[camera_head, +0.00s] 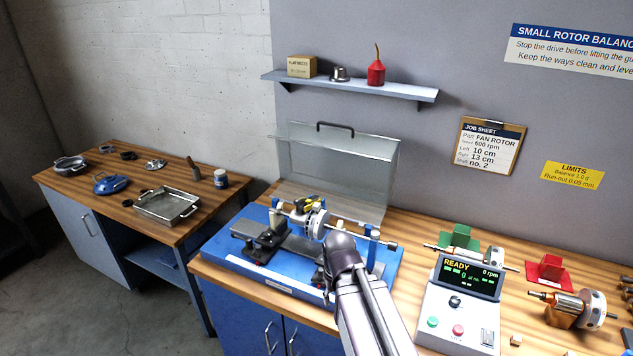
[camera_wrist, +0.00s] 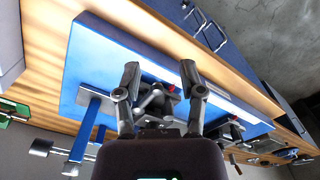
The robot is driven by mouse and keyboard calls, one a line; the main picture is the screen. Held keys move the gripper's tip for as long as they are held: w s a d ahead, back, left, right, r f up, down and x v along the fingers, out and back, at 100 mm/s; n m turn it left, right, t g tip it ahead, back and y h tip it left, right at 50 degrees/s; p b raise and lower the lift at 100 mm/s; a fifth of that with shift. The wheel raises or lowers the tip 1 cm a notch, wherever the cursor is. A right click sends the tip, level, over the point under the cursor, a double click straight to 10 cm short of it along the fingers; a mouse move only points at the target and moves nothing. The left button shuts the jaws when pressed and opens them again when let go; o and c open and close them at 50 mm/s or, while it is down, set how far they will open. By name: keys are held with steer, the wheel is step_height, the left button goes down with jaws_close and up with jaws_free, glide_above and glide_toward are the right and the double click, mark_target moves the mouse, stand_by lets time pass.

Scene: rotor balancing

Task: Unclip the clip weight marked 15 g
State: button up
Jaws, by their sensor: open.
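The fan rotor (camera_head: 315,222) sits across its supports on the blue balancing machine (camera_head: 222,256). A small yellow part shows beside the rotor in the head view; I cannot tell what it is. No clip weight and no 15 g mark can be made out in either view. My gripper (camera_wrist: 160,76) is open and empty in the wrist view, with its fingers spread above the blue machine base (camera_wrist: 85,65). A dark support with a red knob (camera_wrist: 172,88) shows between and beyond the fingers. In the head view my arm hides the gripper and part of the machine.
The clear guard (camera_head: 340,165) stands raised behind the rotor. A control box (camera_head: 460,300) reads READY and 0 rpm. Another rotor (camera_head: 575,308) and a red stand (camera_head: 546,271) are at right. A metal tray (camera_head: 168,218) lies on the left bench. The shelf (camera_head: 350,87) is above.

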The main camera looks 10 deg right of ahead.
steer(key=shift+w+d, duration=0.1)
steer(key=shift+d, duration=0.1)
step_height(320, 180, up, 18)
steer(key=m+p, duration=0.7)
steer(key=p, duration=1.1)
glide_above(317, 205)
steer(key=shift+w+f, duration=0.1)
steer(key=shift+w, duration=0.05)
steer(key=shift+f, duration=0.15)
step_height(317, 205, down, 8)
steer(key=b, duration=0.8)
jaws_close()
